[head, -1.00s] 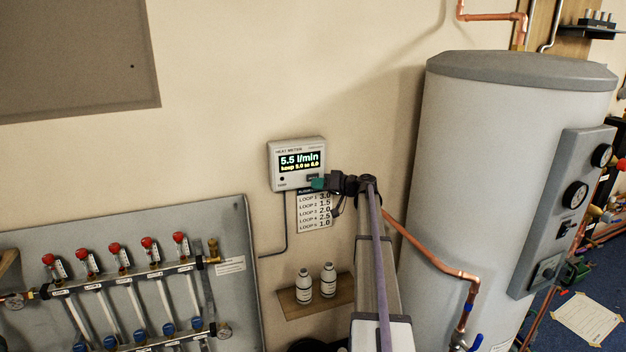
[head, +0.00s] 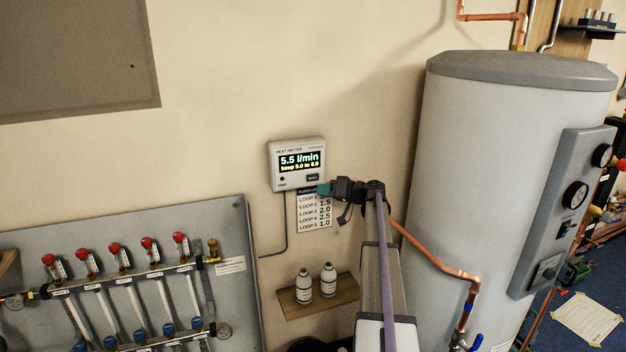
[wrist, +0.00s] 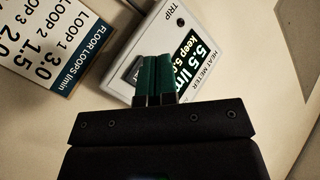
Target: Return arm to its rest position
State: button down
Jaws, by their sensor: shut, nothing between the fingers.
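My gripper (head: 324,189) is in front of the wall, just below and right of the heat meter (head: 297,164). Its green fingertips are together and empty. In the wrist view the closed green fingers (wrist: 155,78) overlap the lower part of the heat meter (wrist: 187,38), hiding part of its face. I cannot tell the exact gap, but in the head view the meter's button shows clear above the fingers. The display reads 5.5 l/min, keep 5.0 to 6.0. My arm reaches up from the bottom of the head view.
A floor loops card (head: 313,213) hangs under the meter. A shelf (head: 345,291) with two white bottles stands left of my arm. A copper pipe (head: 440,262) and a large grey cylinder (head: 490,170) are to the right. The manifold board (head: 235,240) is lower left.

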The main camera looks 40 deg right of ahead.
dwell(0.5)
jog(key=s+a+f+m+g+h, duration=0.1)
jog(key=s+a+f+g, duration=0.35)
jog(key=a, duration=0.35)
jog(key=s+a+f+m+g+h, duration=0.1)
jog(key=s+a+f+g, duration=0.25)
jog(key=s+a, duration=0.35)
jog(key=s+a+f+m+g+h, duration=0.1)
jog(key=s+a+f+g, duration=0.3)
jog(key=a, duration=0.5)
jog(key=s+a+f+n+h, duration=0.1)
jog(key=s+a, duration=0.3)
jog(key=a, duration=0.3)
jog(key=s+a+n+g+h, duration=0.1)
jog(key=s+a, duration=0.3)
jog(key=a, duration=0.4)
jog(key=s+a+f+n+g+h, duration=0.1)
jog(key=s+a+n+h, duration=0.1)
jog(key=a, duration=0.5)
jog(key=s+h, duration=0.1)
jog(key=s, duration=0.1)
jog(key=shift+s+a+f+n, duration=0.15)
jog(key=shift+s+f+n, duration=0.15)
jog(key=shift+f, duration=0.05)
